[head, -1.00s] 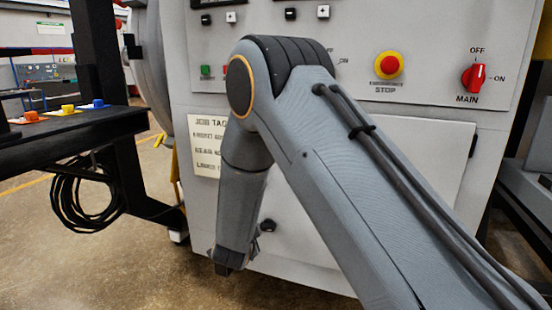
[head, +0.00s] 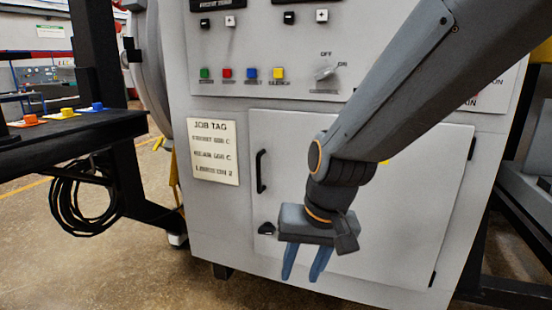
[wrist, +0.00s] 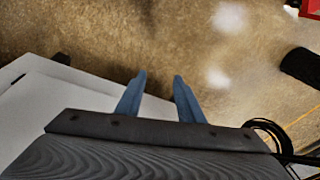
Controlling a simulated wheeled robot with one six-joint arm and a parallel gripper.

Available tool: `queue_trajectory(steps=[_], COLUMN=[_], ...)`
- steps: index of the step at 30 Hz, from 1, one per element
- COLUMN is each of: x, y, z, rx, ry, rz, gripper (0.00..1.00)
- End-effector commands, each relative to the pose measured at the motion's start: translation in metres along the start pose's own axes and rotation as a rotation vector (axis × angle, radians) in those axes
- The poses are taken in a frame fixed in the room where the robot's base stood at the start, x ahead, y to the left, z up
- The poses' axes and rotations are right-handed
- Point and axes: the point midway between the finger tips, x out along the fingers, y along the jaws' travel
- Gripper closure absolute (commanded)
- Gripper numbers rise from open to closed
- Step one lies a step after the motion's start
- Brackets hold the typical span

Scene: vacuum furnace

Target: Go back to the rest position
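My gripper (head: 305,263) hangs in front of the lower door of the grey furnace cabinet (head: 350,195) in the head view, fingers pointing down. In the wrist view my gripper (wrist: 160,82) shows two blue fingers apart, with bare floor between and beyond them. It is open and holds nothing. My arm comes in from the upper right and hides the emergency stop and most of the main switch area. The job tag (head: 215,152) is in plain view to the left of the door.
The panel carries green, red, blue and yellow buttons (head: 279,73) and a selector knob (head: 325,71). The door has a black handle (head: 261,171). A dark bench (head: 70,130) with coloured items stands at left, with coiled black cable (head: 88,195) below. Open floor (head: 130,265) lies at lower left.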

Motion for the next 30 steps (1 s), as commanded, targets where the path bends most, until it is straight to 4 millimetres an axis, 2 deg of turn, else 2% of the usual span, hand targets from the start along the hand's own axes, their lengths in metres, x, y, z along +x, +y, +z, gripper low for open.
queue_trajectory(steps=[3, 12, 25, 30], x=[-0.014, -0.039, -0.07, -0.09], y=[0.017, 0.051, 0.07, 0.082], z=[0.028, 0.089, 0.081, 0.077], rx=[-0.065, -0.197, -0.132, -0.087], ry=[-0.058, -0.192, -0.193, -0.19], rz=[0.029, 0.089, 0.113, 0.127], gripper=[0.66, 0.66, 0.66, 0.66])
